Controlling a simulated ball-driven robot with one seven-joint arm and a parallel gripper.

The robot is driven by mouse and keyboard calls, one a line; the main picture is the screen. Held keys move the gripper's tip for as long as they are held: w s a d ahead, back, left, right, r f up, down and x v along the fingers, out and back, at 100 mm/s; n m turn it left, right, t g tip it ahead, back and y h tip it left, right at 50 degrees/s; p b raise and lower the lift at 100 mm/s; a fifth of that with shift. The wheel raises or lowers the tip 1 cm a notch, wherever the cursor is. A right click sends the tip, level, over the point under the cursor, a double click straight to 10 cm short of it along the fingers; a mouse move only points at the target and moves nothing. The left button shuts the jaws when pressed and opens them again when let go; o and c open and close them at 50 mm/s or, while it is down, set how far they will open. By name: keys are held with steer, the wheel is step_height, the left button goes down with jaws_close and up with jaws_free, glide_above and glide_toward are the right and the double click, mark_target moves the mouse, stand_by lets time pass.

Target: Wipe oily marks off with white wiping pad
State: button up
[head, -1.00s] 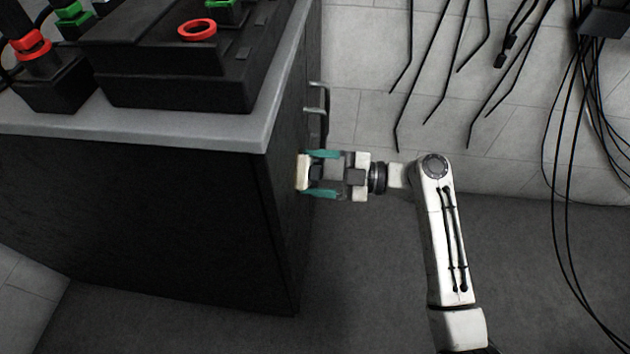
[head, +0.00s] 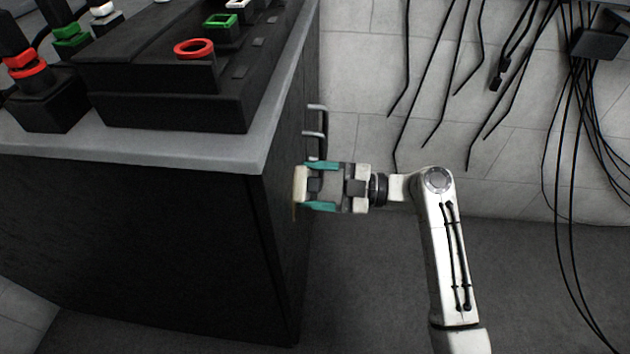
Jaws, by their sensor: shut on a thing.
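My gripper (head: 321,187) has teal fingers and is shut on a white wiping pad (head: 300,186). It reaches in from the right and holds the pad upright at the right side face of the dark cabinet (head: 283,250), below the grey top. The pad appears to touch that face, but I see it edge-on and cannot be sure. A thin brownish streak (head: 295,212) shows just below the pad, perhaps part of an oily mark. The side face is seen at a steep angle, so other marks on it cannot be made out.
Metal handles (head: 316,132) stick out from the cabinet side just beyond the gripper. Black equipment with a red ring (head: 194,48) stands on the grey worktop (head: 230,152). Black cables (head: 572,150) hang at the wall on the right. The floor below the arm is clear.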

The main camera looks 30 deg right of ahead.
mark_target(312, 191)
steer(key=shift+s+a, duration=1.05)
steer(key=shift+s, duration=0.3)
steer(key=shift+s+a, duration=1)
steer(key=shift+s, duration=0.35)
steer(key=shift+d+r, duration=0.1)
steer(key=shift+r, duration=0.8)
steer(key=shift+w+d+f+b, duration=0.15)
steer(key=shift+w+d+b, duration=0.55)
steer(key=shift+w, duration=0.25)
steer(key=shift+w+d+b, duration=0.4)
steer(key=shift+w+b, duration=0.15)
steer(key=shift+w, duration=0.1)
steer(key=shift+w+d+b, duration=0.7)
steer(key=shift+w+b, duration=0.25)
steer(key=shift+b, duration=0.05)
steer(key=shift+w+d+b, duration=0.45)
steer(key=shift+w+d, duration=0.05)
steer(key=shift+w, duration=0.05)
steer(key=b+v, duration=0.2)
steer(key=v, duration=0.4)
